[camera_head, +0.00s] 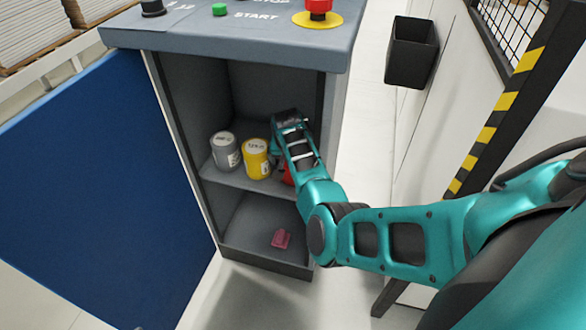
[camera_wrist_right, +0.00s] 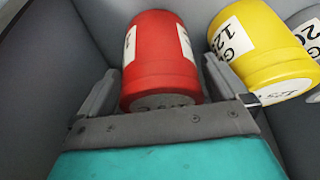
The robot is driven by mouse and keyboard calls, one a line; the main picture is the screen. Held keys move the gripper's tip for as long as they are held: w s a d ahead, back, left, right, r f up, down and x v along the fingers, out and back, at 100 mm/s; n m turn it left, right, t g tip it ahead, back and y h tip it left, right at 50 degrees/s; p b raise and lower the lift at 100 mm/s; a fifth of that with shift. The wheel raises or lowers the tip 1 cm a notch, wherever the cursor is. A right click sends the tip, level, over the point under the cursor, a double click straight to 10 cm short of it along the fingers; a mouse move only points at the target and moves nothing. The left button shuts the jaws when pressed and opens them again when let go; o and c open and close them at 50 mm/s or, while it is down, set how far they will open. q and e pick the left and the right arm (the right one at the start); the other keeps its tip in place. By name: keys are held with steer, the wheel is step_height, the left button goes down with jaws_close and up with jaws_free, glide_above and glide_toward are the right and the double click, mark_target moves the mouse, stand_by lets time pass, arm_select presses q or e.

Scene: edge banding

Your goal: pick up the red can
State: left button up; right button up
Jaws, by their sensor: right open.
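The red can (camera_wrist_right: 160,62) stands between the two fingers of my right gripper (camera_wrist_right: 163,80) in the right wrist view. The fingers are open, one on each side of the can, with a gap visible at the left finger. In the head view only a small part of the red can (camera_head: 288,175) shows behind my right arm, on the cabinet's upper shelf (camera_head: 235,181). My right gripper reaches into the cabinet there, its fingertips hidden by the arm. My left gripper is not in view.
A yellow can (camera_head: 257,160) stands close beside the red can, near my right finger. A grey can (camera_head: 225,152) stands left of it. A dark pink object (camera_head: 281,239) lies in the lower compartment. The blue door (camera_head: 90,190) is open; the cabinet's top (camera_head: 250,40) overhangs.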

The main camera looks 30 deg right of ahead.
steer(key=shift+c, duration=0.2)
steer(key=c, duration=1.1)
